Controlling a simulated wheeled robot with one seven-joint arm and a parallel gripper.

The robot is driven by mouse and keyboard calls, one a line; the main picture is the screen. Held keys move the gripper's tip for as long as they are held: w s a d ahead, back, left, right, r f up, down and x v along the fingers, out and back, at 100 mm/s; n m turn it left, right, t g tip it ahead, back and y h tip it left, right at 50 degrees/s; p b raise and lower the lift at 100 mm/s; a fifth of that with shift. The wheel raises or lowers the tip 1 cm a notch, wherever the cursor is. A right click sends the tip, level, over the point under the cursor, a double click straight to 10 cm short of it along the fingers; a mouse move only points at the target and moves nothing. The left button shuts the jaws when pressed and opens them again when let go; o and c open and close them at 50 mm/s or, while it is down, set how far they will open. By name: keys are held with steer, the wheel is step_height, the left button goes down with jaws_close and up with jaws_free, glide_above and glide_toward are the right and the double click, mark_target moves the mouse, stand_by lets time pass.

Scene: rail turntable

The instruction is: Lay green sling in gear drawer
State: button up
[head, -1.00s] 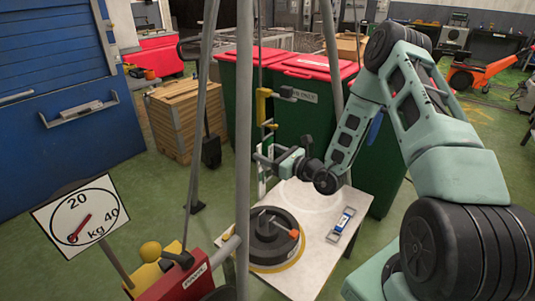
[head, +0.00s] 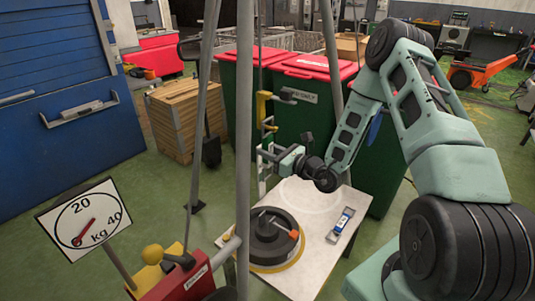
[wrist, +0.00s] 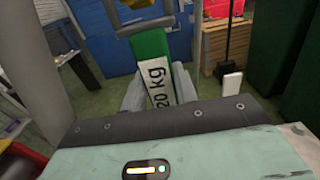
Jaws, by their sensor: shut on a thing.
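The green sling (wrist: 150,47) hangs upright below a yellow hook (head: 262,104) and carries a white "20 kg" label. In the wrist view its label runs down between my fingers. My gripper (head: 264,152) is shut on the sling, beside the tripod poles and above the near bins' base. The fingers also show in the wrist view (wrist: 160,93). The sling's lower end is hidden there by my wrist. A blue cabinet front with a long handle (head: 80,110) stands at the left and looks shut; I cannot tell if it is the gear drawer.
Grey tripod poles (head: 243,130) stand close left of my gripper. A white table (head: 310,262) bears a black round turntable part (head: 272,232) and a small blue-and-white tool (head: 342,222). A dial sign (head: 82,222) stands front left. Green bins (head: 300,115) with red lids stand behind.

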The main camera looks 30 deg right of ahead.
steer(key=shift+r, duration=0.15)
steer(key=v, duration=0.9)
stand_by(1.4)
stand_by(0.5)
steer(key=s+a+f+m+t+h, duration=0.1)
steer(key=s+a+f+m+h, duration=0.3)
steer(key=a+f, duration=0.5)
steer(key=shift+s+a+f+h, duration=0.25)
steer(key=shift+s+f+h, duration=0.4)
steer(key=shift+f+h, duration=0.6)
